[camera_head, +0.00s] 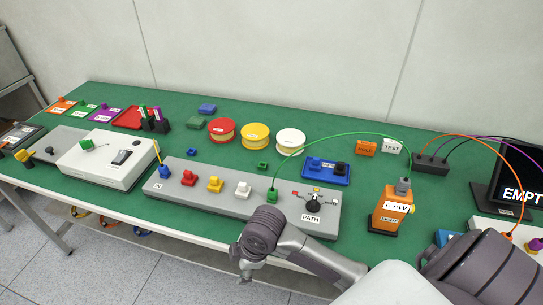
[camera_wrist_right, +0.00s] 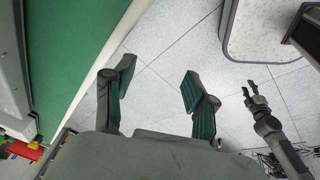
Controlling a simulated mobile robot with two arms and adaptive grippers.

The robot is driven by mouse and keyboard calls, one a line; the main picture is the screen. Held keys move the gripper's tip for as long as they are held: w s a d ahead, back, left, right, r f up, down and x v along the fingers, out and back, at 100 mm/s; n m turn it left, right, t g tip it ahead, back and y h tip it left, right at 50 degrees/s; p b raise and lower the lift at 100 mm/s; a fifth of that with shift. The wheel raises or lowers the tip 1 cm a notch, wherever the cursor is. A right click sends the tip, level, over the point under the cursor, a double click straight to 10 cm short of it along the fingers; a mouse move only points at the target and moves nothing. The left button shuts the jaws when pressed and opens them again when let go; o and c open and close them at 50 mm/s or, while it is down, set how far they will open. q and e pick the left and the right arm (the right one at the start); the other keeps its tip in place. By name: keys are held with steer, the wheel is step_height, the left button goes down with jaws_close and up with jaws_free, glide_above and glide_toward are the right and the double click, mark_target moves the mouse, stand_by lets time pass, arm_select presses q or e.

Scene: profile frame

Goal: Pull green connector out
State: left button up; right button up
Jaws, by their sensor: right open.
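The green connector (camera_head: 272,195) sits upright in the long grey panel (camera_head: 150,187), in line with blue, red, yellow and white connectors. A green cable (camera_head: 340,137) arcs from it to the grey top of the orange meter (camera_head: 391,212). My right arm reaches in front of the table's front edge, below the panel. My right gripper's fingers (camera_wrist_right: 153,88) are apart and empty over the floor beside the green table in the right wrist view. Another gripper, apparently my left (camera_wrist_right: 249,89), shows small there with its prongs apart; it is not seen in the head view.
A round dial labelled PATH (camera_head: 312,205) stands right of the green connector. A blue tray (camera_head: 326,171) is behind it. Red, yellow and white spools (camera_head: 255,137) stand farther back. A white box (camera_head: 105,160) is at left, and a dark screen (camera_head: 517,185) at right.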

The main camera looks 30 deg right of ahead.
steer(key=w+d+r+n, duration=0.2)
steer(key=w+n, duration=0.1)
steer(key=w+r+n, duration=0.1)
steer(key=w, duration=0.1)
steer(key=shift+d+r+g+h, duration=0.3)
steer(key=shift+d, duration=0.1)
steer(key=w+d+r+n+h, duration=0.1)
steer(key=w+d+r+n, duration=0.3)
steer(key=d+r, duration=0.1)
steer(key=n+g, duration=0.2)
steer(key=n, duration=0.2)
glide_toward(272, 190)
arm_select(q)
steer(key=shift+s+r+p, duration=0.35)
steer(key=shift+r+p, duration=0.25)
arm_select(e)
steer(key=shift+h, duration=0.4)
steer(key=f, duration=1)
steer(key=shift+s+a+f, duration=0.1)
steer(key=shift+a+f, duration=0.2)
steer(key=shift+a, duration=0.05)
jaws_close()
arm_select(q)
steer(key=shift+d+r, duration=0.1)
arm_select(e)
steer(key=shift+r, duration=0.1)
